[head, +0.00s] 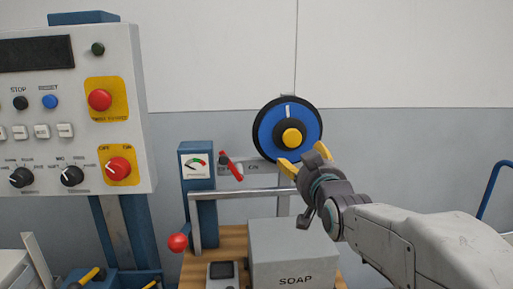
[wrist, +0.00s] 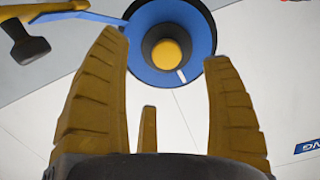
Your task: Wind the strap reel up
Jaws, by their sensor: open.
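The strap reel (head: 268,131) is a blue disc with a black rim, a dark hub and a yellow centre knob (head: 292,138). It is mounted upright in front of the wall, with a white mark near its top. My gripper (head: 303,161) is just below and right of the knob in the head view, its yellow fingers pointing toward the reel. In the wrist view the open fingers (wrist: 170,95) stand apart with nothing between them. The reel (wrist: 200,30) and its knob (wrist: 167,56) show beyond the fingertips, apart from them as far as I can see.
A control panel (head: 130,165) with red knobs and dials stands at left. A grey SOAP box (head: 292,262) sits on the bench under my arm.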

